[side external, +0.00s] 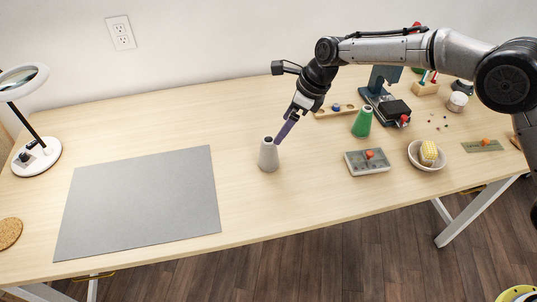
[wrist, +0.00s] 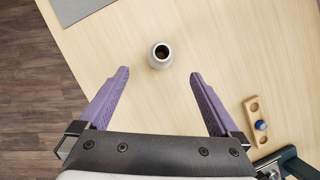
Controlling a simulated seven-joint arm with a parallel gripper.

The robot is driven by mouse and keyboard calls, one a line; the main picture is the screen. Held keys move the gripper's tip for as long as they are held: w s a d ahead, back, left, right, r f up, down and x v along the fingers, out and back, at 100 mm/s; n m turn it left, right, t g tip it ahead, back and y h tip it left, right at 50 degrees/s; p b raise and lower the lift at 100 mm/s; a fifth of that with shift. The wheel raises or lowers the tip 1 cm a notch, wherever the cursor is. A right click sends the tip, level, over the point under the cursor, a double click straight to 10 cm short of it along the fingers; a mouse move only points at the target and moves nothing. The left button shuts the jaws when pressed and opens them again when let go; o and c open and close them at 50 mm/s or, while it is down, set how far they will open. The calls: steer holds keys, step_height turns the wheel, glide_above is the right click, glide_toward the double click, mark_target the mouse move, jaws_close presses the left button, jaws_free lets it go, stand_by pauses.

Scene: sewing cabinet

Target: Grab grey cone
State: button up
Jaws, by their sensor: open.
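The grey cone (side external: 268,156) stands upright on the table, near the middle in the side view. In the wrist view the grey cone (wrist: 160,55) is seen from above, with a dark hole in its top. My gripper (side external: 286,128) has purple fingers and is just above and to the right of the cone's top in the side view. In the wrist view my gripper (wrist: 160,74) is open and empty. Its two fingers are spread wide, and the cone lies beyond the tips, about midway between them.
A green cone (side external: 362,122) stands right of the grey one, near a grey box (side external: 368,161) and a white bowl (side external: 414,158). A wooden holder (wrist: 257,118) with a blue piece lies behind. A flat grey mat (side external: 140,203) covers the left. Table around the cone is clear.

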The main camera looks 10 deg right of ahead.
mark_target(269, 147)
steer(key=x, duration=1.1)
steer(key=shift+d, duration=0.1)
steer(key=c, duration=1.4)
steer(key=shift+c, duration=0.4)
steer(key=shift+r, duration=0.1)
